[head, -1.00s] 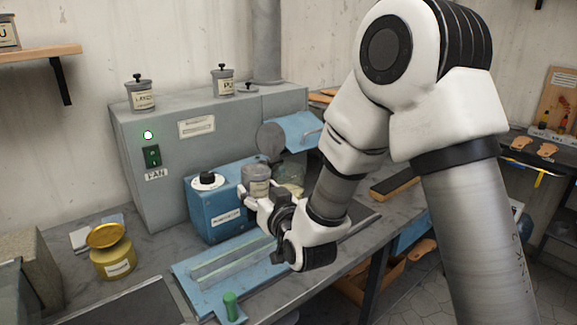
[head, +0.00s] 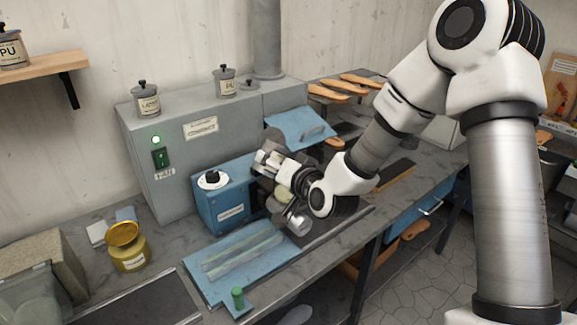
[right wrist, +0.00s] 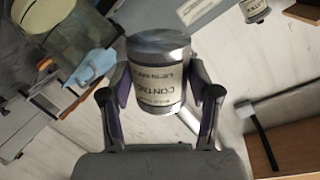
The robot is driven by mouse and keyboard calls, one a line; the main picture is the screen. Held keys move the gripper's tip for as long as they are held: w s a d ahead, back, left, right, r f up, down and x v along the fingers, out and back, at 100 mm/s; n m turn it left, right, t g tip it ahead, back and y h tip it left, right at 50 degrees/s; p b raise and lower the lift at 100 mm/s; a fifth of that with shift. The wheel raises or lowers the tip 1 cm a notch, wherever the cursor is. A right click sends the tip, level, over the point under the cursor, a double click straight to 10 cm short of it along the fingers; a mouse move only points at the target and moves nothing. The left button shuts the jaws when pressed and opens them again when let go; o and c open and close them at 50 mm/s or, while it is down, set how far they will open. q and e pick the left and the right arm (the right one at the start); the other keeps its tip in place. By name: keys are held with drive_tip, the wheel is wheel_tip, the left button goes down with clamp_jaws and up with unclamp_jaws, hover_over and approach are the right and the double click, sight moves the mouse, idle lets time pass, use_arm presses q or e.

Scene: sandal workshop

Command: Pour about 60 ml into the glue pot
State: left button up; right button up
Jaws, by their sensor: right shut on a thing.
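My right gripper (head: 283,172) is shut on a grey tin with a cream label (right wrist: 160,75) reading "CONTACT". In the head view the tin (head: 270,160) is tilted over, next to the blue box-shaped unit. A pale rounded vessel, perhaps the glue pot (head: 283,193), shows just below the gripper, mostly hidden by it. A round cream-coloured opening, perhaps the same pot, shows at the upper left of the right wrist view (right wrist: 35,28). I cannot make out any liquid flowing. My left gripper is out of view.
The blue unit with a white dial (head: 222,205) stands left of the gripper, before the grey fan cabinet (head: 190,165). A yellow tin (head: 128,250) stands at the left. Several sandal soles lie behind.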

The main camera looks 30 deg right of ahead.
drive_tip(key=shift+d+f+m, duration=0.2)
drive_tip(key=shift+m, duration=0.3)
drive_tip(key=shift+w+r+m+y+p, duration=0.1)
drive_tip(key=shift+r+m+y+p, duration=0.4)
drive_tip(key=shift+p, duration=0.4)
drive_tip(key=shift+f, duration=0.15)
drive_tip(key=shift+d, duration=0.1)
drive_tip(key=shift+w+d+f+m, duration=0.1)
drive_tip(key=shift+d+f+m, duration=0.05)
drive_tip(key=shift+d+m, duration=0.35)
drive_tip(key=shift+d+f+m+g+y, duration=0.1)
drive_tip(key=shift+f+m+g+y, duration=0.1)
drive_tip(key=shift+m+g+y, duration=0.15)
drive_tip(key=shift+d+r+m+y+p, duration=0.15)
drive_tip(key=shift+r+m+y+p, duration=0.15)
drive_tip(key=shift+m+p, duration=0.35)
